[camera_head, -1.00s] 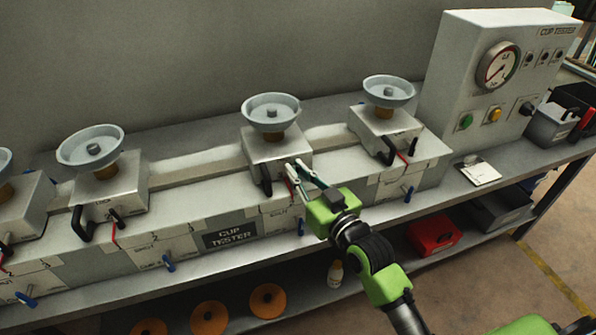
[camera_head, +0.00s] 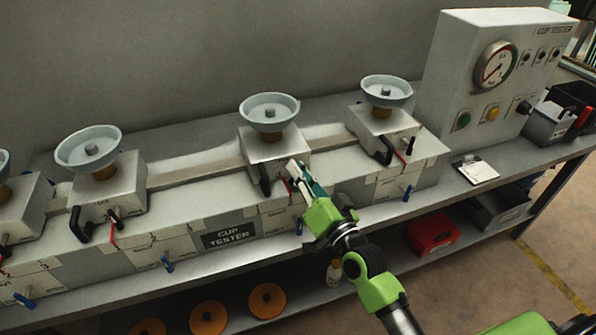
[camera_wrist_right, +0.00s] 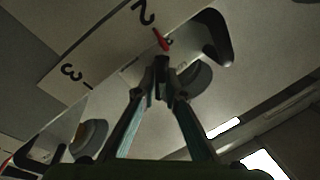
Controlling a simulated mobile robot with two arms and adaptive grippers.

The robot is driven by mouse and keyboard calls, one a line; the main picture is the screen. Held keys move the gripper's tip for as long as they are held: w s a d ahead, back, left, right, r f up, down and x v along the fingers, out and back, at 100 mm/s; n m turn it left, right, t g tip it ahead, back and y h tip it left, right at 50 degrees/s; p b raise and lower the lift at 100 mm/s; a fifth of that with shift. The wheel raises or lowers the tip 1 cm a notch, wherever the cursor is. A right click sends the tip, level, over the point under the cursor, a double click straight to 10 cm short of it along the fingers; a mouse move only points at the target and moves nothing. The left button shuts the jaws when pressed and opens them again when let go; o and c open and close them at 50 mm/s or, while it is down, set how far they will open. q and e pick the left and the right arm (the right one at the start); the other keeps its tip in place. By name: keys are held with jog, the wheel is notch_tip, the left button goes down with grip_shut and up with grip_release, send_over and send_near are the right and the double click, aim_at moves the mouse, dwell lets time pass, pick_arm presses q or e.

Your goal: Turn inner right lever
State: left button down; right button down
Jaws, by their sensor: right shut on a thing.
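The inner right tester unit (camera_head: 276,146) is a pale metal block with a grey bowl on top, in the middle of the head view. A black handle (camera_head: 264,180) is on its front left and shows in the right wrist view (camera_wrist_right: 216,38). My right gripper (camera_head: 297,171) is at the unit's front, right of that handle. In the right wrist view its fingertips (camera_wrist_right: 162,72) are shut on the small lever, just by a red strip (camera_wrist_right: 160,39). The fingers hide most of the lever, so its angle cannot be told. My left gripper is not in view.
Similar units stand left and right along the bench, including the outer right unit (camera_head: 372,129). Blue valve handles (camera_head: 299,226) stick out below. A control box with a gauge (camera_head: 495,66) stands at the right. Orange discs (camera_head: 267,301) and a red bin (camera_head: 433,234) are below.

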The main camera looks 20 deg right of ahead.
jog(key=m, duration=0.2)
jog(key=m+h, duration=0.1)
jog(key=m, duration=0.3)
jog(key=shift+d+f+t, duration=0.2)
jog(key=shift+f+t, duration=0.05)
jog(key=shift+t, duration=0.15)
jog(key=m+h, duration=0.1)
jog(key=m, duration=0.2)
jog(key=m+h, duration=0.1)
jog(key=m, duration=0.2)
jog(key=shift+d+f, duration=0.1)
jog(key=shift+f, duration=0.1)
jog(key=shift+m, duration=0.3)
jog(key=c, duration=2.1)
grip_release()
jog(key=shift+f, duration=0.15)
